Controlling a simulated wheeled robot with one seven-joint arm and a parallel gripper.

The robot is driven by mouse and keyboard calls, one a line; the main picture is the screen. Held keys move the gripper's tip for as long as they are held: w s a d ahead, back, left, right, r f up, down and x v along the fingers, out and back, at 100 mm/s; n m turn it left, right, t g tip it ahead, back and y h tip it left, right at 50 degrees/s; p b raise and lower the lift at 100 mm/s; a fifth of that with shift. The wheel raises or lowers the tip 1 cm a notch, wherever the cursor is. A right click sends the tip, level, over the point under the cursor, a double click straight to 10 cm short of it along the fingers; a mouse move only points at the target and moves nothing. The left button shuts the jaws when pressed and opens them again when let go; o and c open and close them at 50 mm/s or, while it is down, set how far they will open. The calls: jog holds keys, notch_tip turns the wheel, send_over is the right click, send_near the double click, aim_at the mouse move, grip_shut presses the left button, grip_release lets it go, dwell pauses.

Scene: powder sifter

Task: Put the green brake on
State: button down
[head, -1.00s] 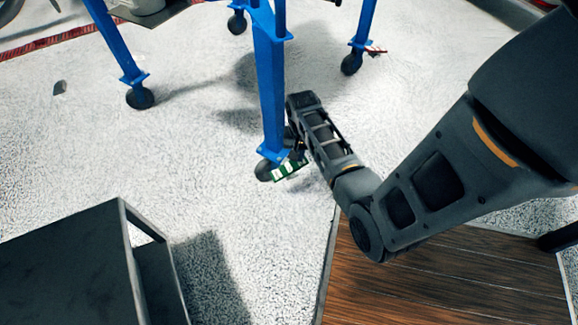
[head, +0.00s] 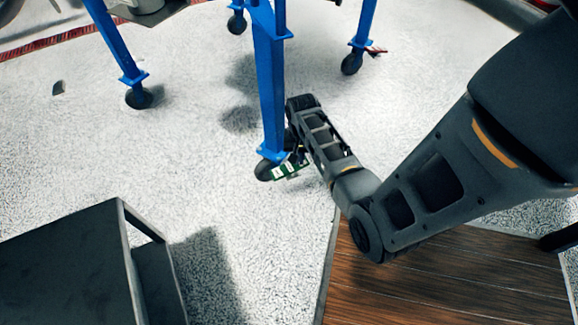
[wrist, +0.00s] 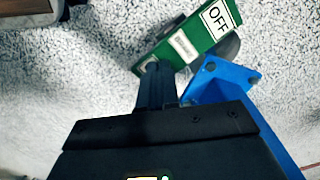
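The green brake (head: 291,169) is a flat lever with white labels at the caster wheel (head: 264,170) under the nearest blue leg (head: 270,95). In the wrist view the green brake (wrist: 188,42) shows a white label reading OFF and a second, smaller label. My gripper (wrist: 154,68) points at the brake's near edge, with its fingers together as one narrow dark shape and nothing seen between them. Its tip looks close to or touching the brake; I cannot tell which. In the head view my arm hides the fingertips.
The blue frame has other casters, at left (head: 139,98), at the back (head: 237,23) and at right (head: 351,64), the last with a red brake (head: 376,51). A dark step (head: 70,265) stands front left. A wooden platform (head: 440,280) lies front right. Speckled floor between is clear.

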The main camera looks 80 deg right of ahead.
jog(key=shift+f, duration=0.35)
jog(key=shift+r, duration=0.15)
notch_tip(320, 180, up, 7)
jog(key=p, duration=0.7)
jog(key=shift+p, duration=0.4)
dwell(0.4)
